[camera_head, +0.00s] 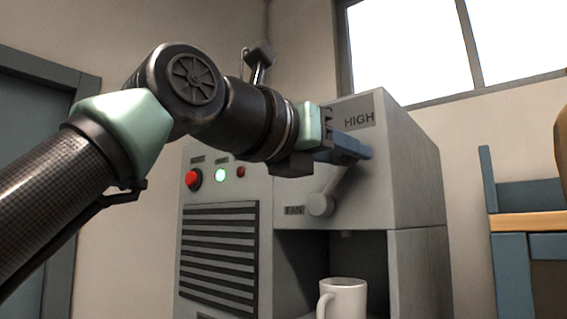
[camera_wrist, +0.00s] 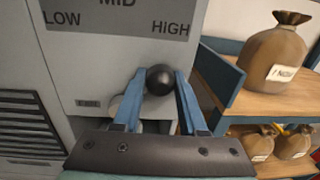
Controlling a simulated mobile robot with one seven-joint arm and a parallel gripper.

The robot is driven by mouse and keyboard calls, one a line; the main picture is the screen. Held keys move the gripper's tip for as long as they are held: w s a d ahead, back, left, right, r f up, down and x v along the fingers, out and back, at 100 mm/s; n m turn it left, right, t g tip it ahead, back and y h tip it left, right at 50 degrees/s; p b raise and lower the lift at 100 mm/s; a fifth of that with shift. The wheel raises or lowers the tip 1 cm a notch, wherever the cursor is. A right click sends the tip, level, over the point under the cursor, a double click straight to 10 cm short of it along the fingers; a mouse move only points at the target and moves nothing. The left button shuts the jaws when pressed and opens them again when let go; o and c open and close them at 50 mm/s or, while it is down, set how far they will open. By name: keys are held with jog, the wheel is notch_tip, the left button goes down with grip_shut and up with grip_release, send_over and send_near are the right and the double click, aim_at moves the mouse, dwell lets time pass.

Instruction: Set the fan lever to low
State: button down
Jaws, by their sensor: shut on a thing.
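The fan lever (camera_head: 338,182) is on the front of a grey machine. It rises from its round pivot (camera_head: 320,205) and leans up and to the right, toward the HIGH mark. Its black ball knob (camera_wrist: 160,80) shows in the wrist view, below and a little left of the word HIGH. The label plate (camera_wrist: 120,18) reads LOW at left, MID at top and HIGH at right. My gripper (camera_head: 360,150) is shut on the knob, with one blue finger on each side of it. In the head view the fingers hide the knob.
A red button (camera_head: 193,179) and a lit green lamp (camera_head: 220,175) sit left of the lever, above a slatted vent (camera_head: 219,250). A white mug (camera_head: 343,298) stands in the machine's opening. A shelf (camera_head: 527,222) with sacks (camera_wrist: 275,58) stands at right.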

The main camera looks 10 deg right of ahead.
jog(key=w+a+n+t+p, duration=0.1)
jog(key=w+a+n+p, duration=0.3)
jog(key=n, duration=1.2)
jog(key=shift+w+a+n, duration=0.4)
jog(key=shift+w+a, duration=0.75)
jog(key=shift+w, duration=0.9)
jog(key=c, duration=0.8)
grip_release()
jog(key=shift+r, duration=0.1)
jog(key=o, duration=0.3)
jog(key=shift+w+d, duration=0.1)
jog(key=shift+d, duration=0.05)
